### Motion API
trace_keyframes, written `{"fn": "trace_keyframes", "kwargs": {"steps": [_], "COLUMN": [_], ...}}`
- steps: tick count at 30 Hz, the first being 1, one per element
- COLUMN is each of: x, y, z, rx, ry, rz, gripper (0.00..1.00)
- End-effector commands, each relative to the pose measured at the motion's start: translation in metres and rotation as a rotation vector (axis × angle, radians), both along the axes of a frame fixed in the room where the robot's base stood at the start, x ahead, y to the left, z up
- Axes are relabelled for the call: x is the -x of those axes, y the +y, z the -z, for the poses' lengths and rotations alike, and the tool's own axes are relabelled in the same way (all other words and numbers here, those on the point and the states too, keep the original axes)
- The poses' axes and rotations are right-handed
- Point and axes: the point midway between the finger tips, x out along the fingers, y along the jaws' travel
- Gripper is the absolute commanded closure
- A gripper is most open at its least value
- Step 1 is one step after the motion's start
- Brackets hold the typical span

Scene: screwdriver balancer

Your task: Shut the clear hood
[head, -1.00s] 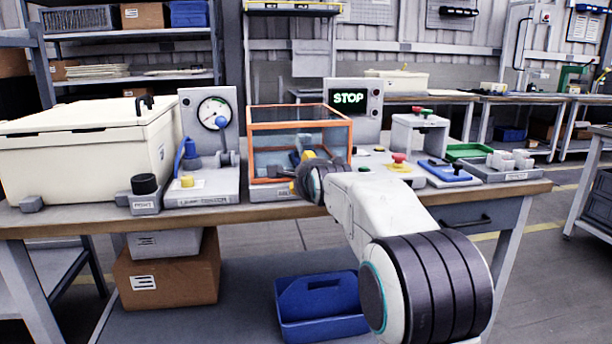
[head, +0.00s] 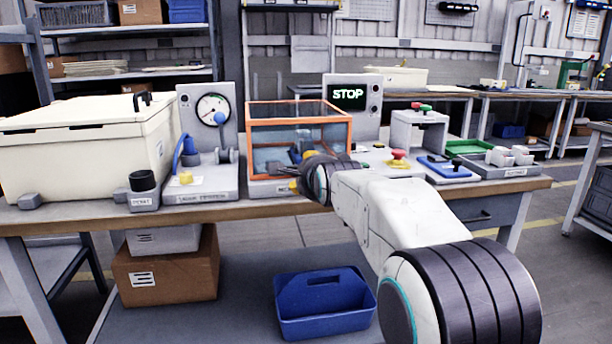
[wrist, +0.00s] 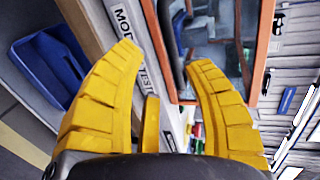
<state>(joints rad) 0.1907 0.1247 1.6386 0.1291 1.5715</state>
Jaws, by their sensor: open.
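The clear hood (head: 330,121) is a see-through box with orange edges on the workbench, in the middle of the head view. Whether it is fully shut I cannot tell. Its orange edge also shows in the wrist view (wrist: 265,45). My gripper (head: 297,172) is at the hood's front, low down, partly hidden behind its own dark wrist. In the wrist view my gripper's yellow fingers (wrist: 163,62) are spread apart. A dark bar (wrist: 165,45) lies beyond and between the tips; contact with it is not clear. Nothing is held.
A grey gauge panel (head: 212,150) stands left of the hood, with a large cream case (head: 80,165) further left. A STOP display (head: 348,93) is behind. A red button (head: 398,155) and a grey stand (head: 418,118) are to the right. A blue tote (head: 322,305) sits below.

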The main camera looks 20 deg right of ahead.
Motion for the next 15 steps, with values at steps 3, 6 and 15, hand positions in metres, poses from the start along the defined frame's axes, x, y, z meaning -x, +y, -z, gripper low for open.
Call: {"fn": "trace_keyframes", "kwargs": {"steps": [3, 6, 15], "x": [0.02, 0.034, 0.064], "y": [0.004, 0.006, 0.012], "z": [-0.007, -0.011, -0.02], "rx": [0.0, 0.0, 0.0], "ry": [-0.001, 0.0, 0.003], "rz": [0.0, 0.0, 0.001], "gripper": [0.54, 0.54, 0.54]}}
